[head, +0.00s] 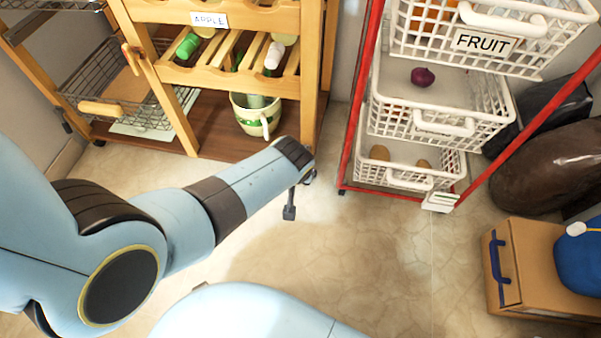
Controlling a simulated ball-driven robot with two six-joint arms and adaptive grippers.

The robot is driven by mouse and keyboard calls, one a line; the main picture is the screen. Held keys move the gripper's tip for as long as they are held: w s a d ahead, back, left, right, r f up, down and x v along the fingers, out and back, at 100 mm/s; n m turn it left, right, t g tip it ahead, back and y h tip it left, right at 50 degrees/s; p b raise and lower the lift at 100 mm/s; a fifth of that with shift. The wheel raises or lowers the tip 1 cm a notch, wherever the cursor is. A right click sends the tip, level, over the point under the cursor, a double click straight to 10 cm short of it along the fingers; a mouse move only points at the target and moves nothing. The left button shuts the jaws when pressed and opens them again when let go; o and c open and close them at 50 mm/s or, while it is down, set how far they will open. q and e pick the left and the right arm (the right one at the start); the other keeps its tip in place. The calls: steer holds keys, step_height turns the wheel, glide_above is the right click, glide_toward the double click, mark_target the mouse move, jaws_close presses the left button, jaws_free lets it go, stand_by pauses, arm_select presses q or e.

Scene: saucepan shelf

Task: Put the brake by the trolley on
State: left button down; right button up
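A wooden trolley (317,70) with a bottle rack and a brown bottom shelf stands at the upper left. No brake lever is clearly visible there. My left arm reaches in from the left, and its end is beside this corner. A small dark part of my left gripper (289,212) hangs below the wrist over the floor; I cannot tell its opening or whether it touches anything. My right gripper is out of view.
A red-framed rack (360,105) with white baskets stands to the right, with a small white piece (440,202) at its lower front corner. A cardboard box (540,265) and a dark bag (560,165) are at far right. The middle floor is clear.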

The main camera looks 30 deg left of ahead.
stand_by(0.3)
arm_select(q)
steer(key=c, duration=1.2)
jaws_free()
steer(key=shift+c, duration=0.2)
